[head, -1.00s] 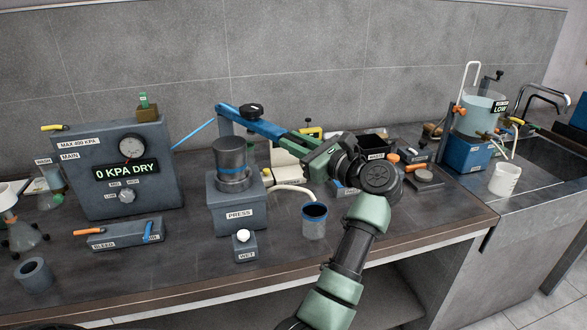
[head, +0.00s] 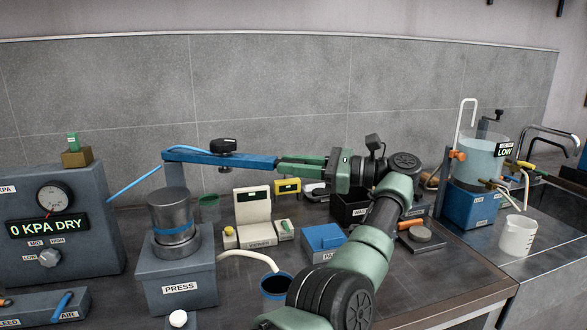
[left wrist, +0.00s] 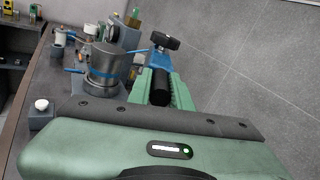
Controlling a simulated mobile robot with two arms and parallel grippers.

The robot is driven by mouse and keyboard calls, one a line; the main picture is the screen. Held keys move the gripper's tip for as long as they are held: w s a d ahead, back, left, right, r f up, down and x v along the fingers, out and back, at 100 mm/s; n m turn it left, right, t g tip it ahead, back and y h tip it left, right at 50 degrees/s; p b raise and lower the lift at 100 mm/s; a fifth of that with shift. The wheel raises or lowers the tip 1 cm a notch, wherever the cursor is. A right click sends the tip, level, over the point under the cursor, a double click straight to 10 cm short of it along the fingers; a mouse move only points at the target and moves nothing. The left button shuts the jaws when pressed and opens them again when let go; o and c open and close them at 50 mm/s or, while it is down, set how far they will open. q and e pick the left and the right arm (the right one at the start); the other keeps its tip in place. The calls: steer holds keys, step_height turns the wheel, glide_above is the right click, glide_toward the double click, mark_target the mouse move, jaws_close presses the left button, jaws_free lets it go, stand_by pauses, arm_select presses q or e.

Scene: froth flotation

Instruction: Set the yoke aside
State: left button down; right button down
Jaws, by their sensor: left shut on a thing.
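The yoke (head: 240,161) is a blue bar with a black knob (head: 223,146) on top. Its left end meets an upright post behind the press (head: 178,280), and the bar reaches right, behind and clear of the top of the grey cylinder (head: 172,215) standing on the press. My left gripper (head: 285,165) is shut on the bar's right end. In the left wrist view the green fingers (left wrist: 157,85) point at the blue yoke (left wrist: 160,62), and the cylinder (left wrist: 104,66) stands to their left. My right gripper is not in view.
A viewer (head: 253,212), a blue box (head: 322,238) and a black waste bin (head: 348,207) stand below and around my arm. A blue-rimmed cup (head: 276,287) stands right of the press. The pressure panel (head: 60,230) is at the left. The wall (head: 270,90) is behind.

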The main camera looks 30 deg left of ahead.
arm_select(q)
steer(key=shift+w+a, duration=0.15)
steer(key=shift+w, duration=0.25)
steer(key=c, duration=1.3)
jaws_free()
